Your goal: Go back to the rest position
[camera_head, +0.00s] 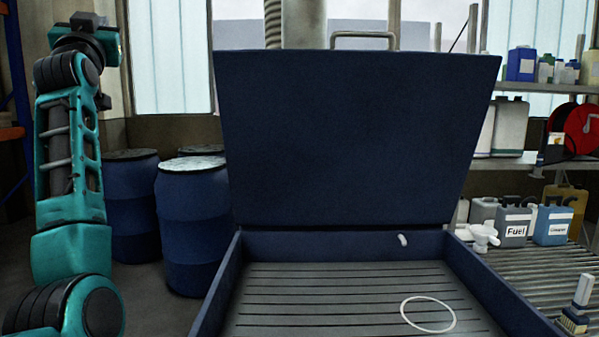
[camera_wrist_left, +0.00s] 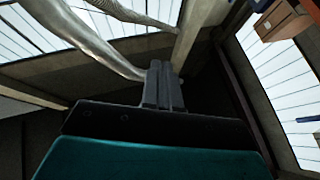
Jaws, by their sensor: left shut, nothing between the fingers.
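My left arm stands raised at the left edge of the head view, with its turquoise links upright. My left gripper (camera_head: 85,20) is at the top of that arm, small and partly hidden by the wrist. In the left wrist view the two grey fingers (camera_wrist_left: 164,85) lie together, shut and empty, pointing up toward the roof area. They touch nothing. My right arm and gripper are not in view.
A dark blue wash basin (camera_head: 213,290) with its lid (camera_head: 355,140) raised stands ahead. A white ring (camera_head: 428,333) lies on its slatted floor. Blue drums (camera_head: 192,225) stand between arm and basin. Shelves (camera_head: 525,162) with canisters and a brush (camera_head: 577,308) are at right.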

